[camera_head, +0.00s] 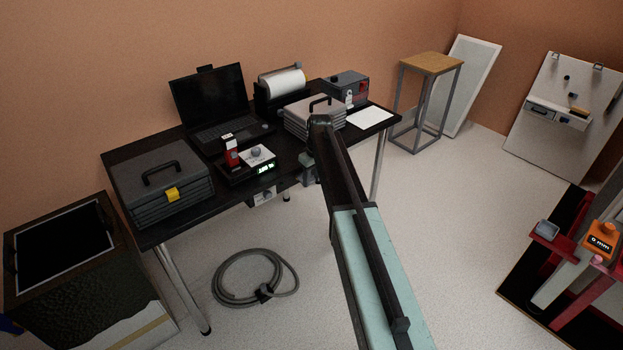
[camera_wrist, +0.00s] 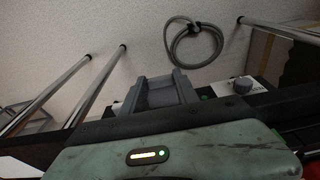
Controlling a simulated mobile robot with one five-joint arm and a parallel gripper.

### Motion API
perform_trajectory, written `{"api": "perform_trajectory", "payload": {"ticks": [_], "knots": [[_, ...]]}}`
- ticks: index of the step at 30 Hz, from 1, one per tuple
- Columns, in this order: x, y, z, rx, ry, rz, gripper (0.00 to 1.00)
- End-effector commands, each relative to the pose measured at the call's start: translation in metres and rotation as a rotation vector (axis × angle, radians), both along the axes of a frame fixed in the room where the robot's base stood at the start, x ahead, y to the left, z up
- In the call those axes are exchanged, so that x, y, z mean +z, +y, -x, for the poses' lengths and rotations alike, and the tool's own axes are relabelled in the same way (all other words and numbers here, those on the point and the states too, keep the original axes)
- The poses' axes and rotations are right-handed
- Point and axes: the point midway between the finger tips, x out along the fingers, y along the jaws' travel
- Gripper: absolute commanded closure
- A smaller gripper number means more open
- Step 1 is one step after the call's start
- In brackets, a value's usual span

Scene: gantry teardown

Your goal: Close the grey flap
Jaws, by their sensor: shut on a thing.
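My gripper (camera_wrist: 160,88) is at the front edge of the black desk, beside the control box with a round knob (camera_wrist: 243,85). Its grey jaws point away from the pale green housing in the wrist view. They are shut on a grey piece between them, which appears to be the grey flap; its outline blends with the jaws, so its angle cannot be told. In the head view my arm covers much of this spot, and only a small grey part of the gripper (camera_head: 308,172) shows below the desk edge.
The desk (camera_head: 217,218) carries a laptop (camera_head: 212,98), a grey case with a yellow latch (camera_head: 160,190), another handled grey case (camera_head: 300,121) and a small scale (camera_head: 258,158). A coiled grey cable (camera_head: 230,299) lies on the floor.

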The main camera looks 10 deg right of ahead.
Motion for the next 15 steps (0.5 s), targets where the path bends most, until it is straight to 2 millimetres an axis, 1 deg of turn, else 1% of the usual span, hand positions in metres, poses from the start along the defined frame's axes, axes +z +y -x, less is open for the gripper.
{"api": "perform_trajectory", "payload": {"ticks": [1,5,15], "knots": [[-0.008,-0.002,0.005,-0.001,-0.033,-0.016,1.0],[-0.018,-0.002,0.007,-0.001,-0.136,-0.069,1.0],[-0.043,-0.001,0.004,-0.003,-0.424,-0.218,1.0]]}}
